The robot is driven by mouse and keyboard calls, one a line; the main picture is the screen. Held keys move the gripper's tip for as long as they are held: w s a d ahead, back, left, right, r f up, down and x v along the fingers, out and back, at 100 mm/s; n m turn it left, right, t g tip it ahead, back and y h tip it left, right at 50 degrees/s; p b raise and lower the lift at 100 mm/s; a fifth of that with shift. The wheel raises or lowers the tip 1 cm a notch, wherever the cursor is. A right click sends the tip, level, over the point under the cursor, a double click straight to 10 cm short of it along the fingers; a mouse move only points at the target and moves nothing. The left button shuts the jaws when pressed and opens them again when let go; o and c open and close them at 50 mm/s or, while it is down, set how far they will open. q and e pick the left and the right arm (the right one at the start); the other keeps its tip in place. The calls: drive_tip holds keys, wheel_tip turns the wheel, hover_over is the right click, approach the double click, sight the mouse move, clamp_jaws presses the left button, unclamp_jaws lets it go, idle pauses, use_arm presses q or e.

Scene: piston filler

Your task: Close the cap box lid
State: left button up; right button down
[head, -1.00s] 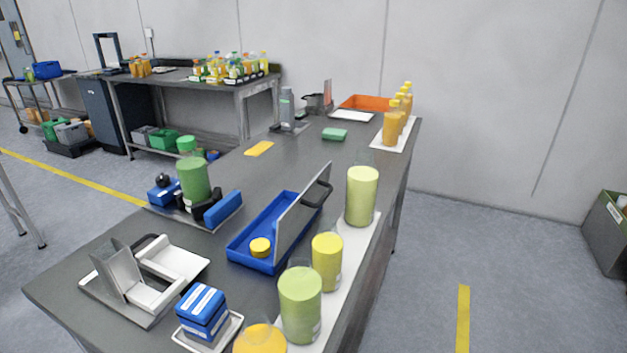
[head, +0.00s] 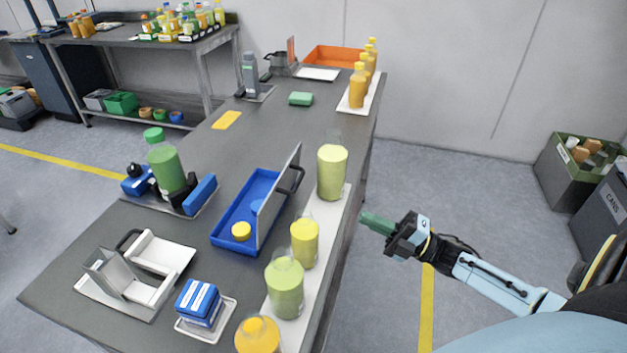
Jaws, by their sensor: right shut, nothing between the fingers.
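The lid hides part of the box's inside. My right gripper (head: 376,223) is shut and empty, with greenish fingers pointing left. It is off the table's right edge, to the right of the box and lid and apart from them. My left gripper is not in view.
Bottles of yellow-green (head: 332,172), yellow (head: 304,243) and light green (head: 285,288) stand on a white strip between the lid and the table's right edge. A green bottle (head: 165,162) stands left of the box. Blue packs (head: 198,302) sit in front. The table behind the box is mostly clear.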

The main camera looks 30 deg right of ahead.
sight(290, 194)
drive_tip(key=w+a+r+n+y+p, duration=0.1)
drive_tip(key=w+a+r+p, duration=0.1)
drive_tip(key=w+a+r, duration=0.4)
drive_tip(key=w+a, duration=0.3)
drive_tip(key=shift+w+g, duration=0.25)
drive_tip(key=shift+g, duration=0.15)
